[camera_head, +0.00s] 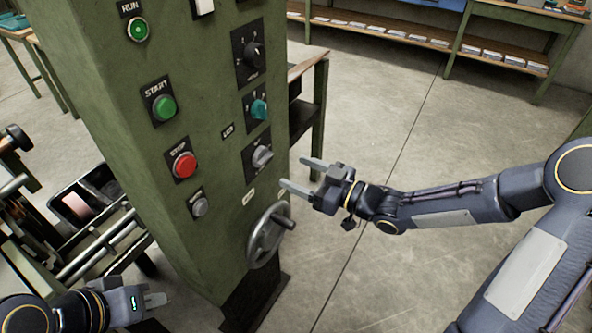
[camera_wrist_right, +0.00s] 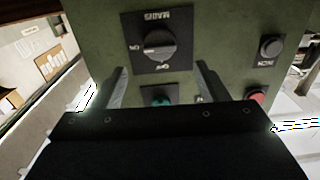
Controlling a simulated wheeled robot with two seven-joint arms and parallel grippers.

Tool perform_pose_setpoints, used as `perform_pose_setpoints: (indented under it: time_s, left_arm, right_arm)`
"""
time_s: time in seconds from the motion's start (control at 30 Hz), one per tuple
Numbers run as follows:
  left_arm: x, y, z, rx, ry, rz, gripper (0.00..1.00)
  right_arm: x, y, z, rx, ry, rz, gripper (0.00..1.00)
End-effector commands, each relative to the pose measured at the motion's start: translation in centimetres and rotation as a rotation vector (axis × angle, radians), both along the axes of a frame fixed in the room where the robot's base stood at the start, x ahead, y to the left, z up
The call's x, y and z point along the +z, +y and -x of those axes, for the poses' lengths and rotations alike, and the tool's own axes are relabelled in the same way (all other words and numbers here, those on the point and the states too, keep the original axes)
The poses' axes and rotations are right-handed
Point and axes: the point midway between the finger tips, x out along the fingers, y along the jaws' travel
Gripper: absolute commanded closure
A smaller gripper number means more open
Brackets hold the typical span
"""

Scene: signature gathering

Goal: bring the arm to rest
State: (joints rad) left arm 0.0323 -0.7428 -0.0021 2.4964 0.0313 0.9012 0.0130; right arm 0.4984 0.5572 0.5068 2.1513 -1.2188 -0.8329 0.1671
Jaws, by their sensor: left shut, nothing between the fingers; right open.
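My right gripper (camera_head: 302,175) is open and empty in the head view, just right of a green control cabinet (camera_head: 215,150). Its fingers point left toward the cabinet, near a grey rotary knob (camera_head: 262,157), with a gap visible to the cabinet. In the right wrist view, the two fingers (camera_wrist_right: 160,85) stand apart, with a rotary switch (camera_wrist_right: 156,46) on the panel ahead. My left gripper (camera_head: 155,299) is at the lower left of the head view, shut and empty, near the foot of the cabinet.
The cabinet carries a green start button (camera_head: 164,107), a red stop button (camera_head: 184,164), a teal knob (camera_head: 259,107) and a handwheel (camera_head: 269,236). Machinery with rails (camera_head: 90,250) stands left. Shelves (camera_head: 380,30) line the back. The floor on the right is clear.

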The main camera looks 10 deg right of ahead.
Motion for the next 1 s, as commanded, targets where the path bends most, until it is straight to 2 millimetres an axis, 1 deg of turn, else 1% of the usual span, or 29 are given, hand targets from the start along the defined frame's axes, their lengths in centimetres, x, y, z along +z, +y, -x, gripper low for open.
perform_pose_setpoints:
  time_s: [0.33, 0.43, 0.47, 0.53, 0.57, 0.63, 0.67, 0.7, 0.77, 0.8, 0.83, 0.87, 0.9, 0.97, 1.0]
  left_arm:
    - [0.1, 0.0, 0.0, 0.000, 0.000, 0.000, 1.00]
    - [0.7, 0.0, 0.0, 0.000, 0.000, 0.000, 1.00]
    - [1.0, 0.0, 0.0, 0.000, 0.000, 0.000, 1.00]
    - [2.0, 0.0, 0.0, 0.000, 0.000, 0.000, 1.00]
    - [2.4, 0.0, 0.0, 0.000, 0.000, 0.000, 1.00]
    - [3.6, 0.0, 0.0, 0.000, 0.000, 0.000, 1.00]
    - [4.1, 0.0, 0.0, 0.000, 0.000, 0.000, 1.00]
    - [4.7, 0.0, 0.0, 0.000, 0.000, 0.000, 1.00]
    - [5.7, 0.0, 0.0, 0.000, 0.000, 0.000, 1.00]
    - [6.3, 0.0, 0.0, 0.000, 0.000, 0.000, 1.00]
    - [6.7, 0.0, 0.0, 0.000, 0.000, 0.000, 1.00]
    - [7.2, 0.0, 0.0, 0.000, 0.000, 0.000, 1.00]
    - [7.8, 0.0, 0.0, 0.000, 0.000, 0.000, 1.00]
    - [8.6, 0.0, 0.0, 0.000, 0.000, 0.000, 1.00]
    - [9.1, 0.0, 0.0, 0.000, 0.000, 0.000, 1.00]
  right_arm:
    - [0.1, 0.0, -0.1, -0.004, 0.001, 0.005, 0.33]
    - [0.6, -0.8, -0.3, -0.046, 0.022, 0.061, 0.33]
    - [0.8, -1.3, -0.4, -0.073, 0.037, 0.093, 0.33]
    - [1.6, -3.1, -0.6, -0.162, 0.085, 0.190, 0.33]
    - [2.1, -4.2, -0.6, -0.211, 0.114, 0.237, 0.33]
    - [3.3, -7.3, 0.0, -0.340, 0.196, 0.339, 0.33]
    - [3.9, -8.7, 0.5, -0.400, 0.239, 0.376, 0.33]
    - [4.7, -10.6, 1.5, -0.475, 0.297, 0.417, 0.33]
    - [5.9, -13.2, 3.6, -0.581, 0.394, 0.453, 0.33]
    - [6.7, -14.7, 5.3, -0.644, 0.462, 0.462, 0.33]
    - [7.3, -15.6, 6.7, -0.686, 0.516, 0.463, 0.33]
    - [7.8, -16.4, 8.2, -0.721, 0.570, 0.458, 0.33]
    - [8.5, -17.2, 10.3, -0.761, 0.645, 0.440, 0.33]
    - [9.2, -17.7, 13.6, -0.796, 0.756, 0.400, 0.33]
    - [9.6, -17.7, 15.7, -0.803, 0.826, 0.367, 0.33]
